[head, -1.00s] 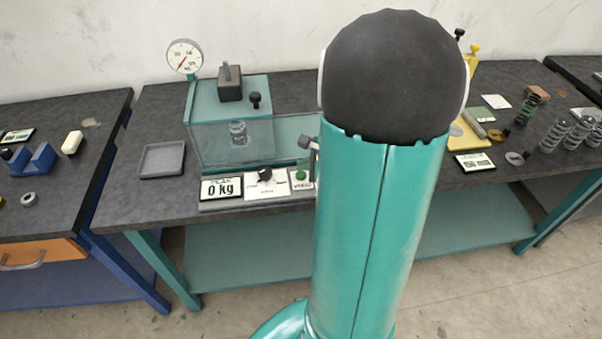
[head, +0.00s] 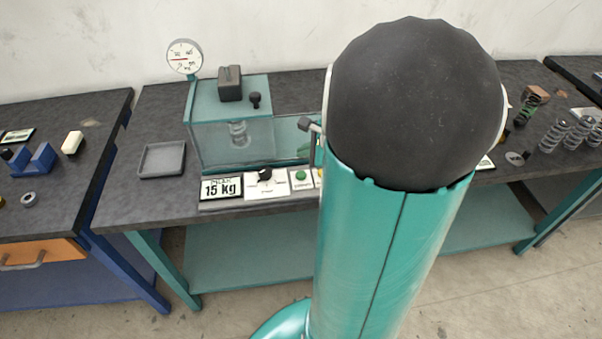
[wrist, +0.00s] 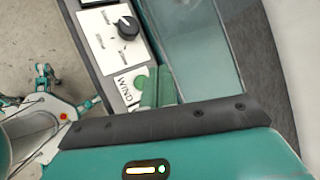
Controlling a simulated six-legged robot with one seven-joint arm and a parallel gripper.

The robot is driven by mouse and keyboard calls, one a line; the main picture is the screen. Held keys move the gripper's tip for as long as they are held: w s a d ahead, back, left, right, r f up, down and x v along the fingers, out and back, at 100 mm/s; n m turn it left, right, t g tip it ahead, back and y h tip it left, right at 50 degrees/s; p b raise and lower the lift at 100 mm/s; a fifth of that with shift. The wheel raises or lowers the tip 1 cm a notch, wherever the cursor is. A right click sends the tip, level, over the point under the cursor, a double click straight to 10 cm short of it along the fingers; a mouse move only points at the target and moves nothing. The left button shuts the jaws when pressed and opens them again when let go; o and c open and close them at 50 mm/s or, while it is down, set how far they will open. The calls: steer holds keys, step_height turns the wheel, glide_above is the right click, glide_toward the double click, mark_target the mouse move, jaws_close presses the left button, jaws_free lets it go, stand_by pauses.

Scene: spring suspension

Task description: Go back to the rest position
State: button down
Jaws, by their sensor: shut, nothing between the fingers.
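In the wrist view my gripper (wrist: 156,88) shows as green fingers, shut and empty. They are beside the green button (wrist: 141,82) on the control panel; I cannot tell whether they touch it. In the head view my arm's teal link and black joint hide most of the gripper. The press (head: 232,90) stands on the middle bench with a spring (head: 238,133) behind its clear front. The panel's display (head: 221,188) reads 15 kg.
A black knob (wrist: 127,28) sits on the panel, close to the fingers. A dial gauge (head: 185,56) stands at the press's back left. A grey tray (head: 162,159) lies left of it. Several loose springs (head: 556,134) stand at right. A blue bench (head: 60,160) is at far left.

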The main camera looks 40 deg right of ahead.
steer(key=shift+a, duration=0.1)
stand_by(0.5)
steer(key=s+a+r+n+g+y, duration=0.15)
steer(key=a+r+n, duration=0.25)
steer(key=a+n, duration=0.6)
steer(key=s+a+r+n+g, duration=0.2)
steer(key=a+r+n, duration=0.4)
steer(key=a, duration=0.7)
steer(key=s+a+r+n+h, duration=0.2)
steer(key=s+a+n, duration=0.2)
steer(key=n, duration=0.5)
steer(key=shift+s+r+n+h, duration=0.25)
steer(key=shift+s+n+h, duration=0.1)
steer(key=shift+s, duration=0.7)
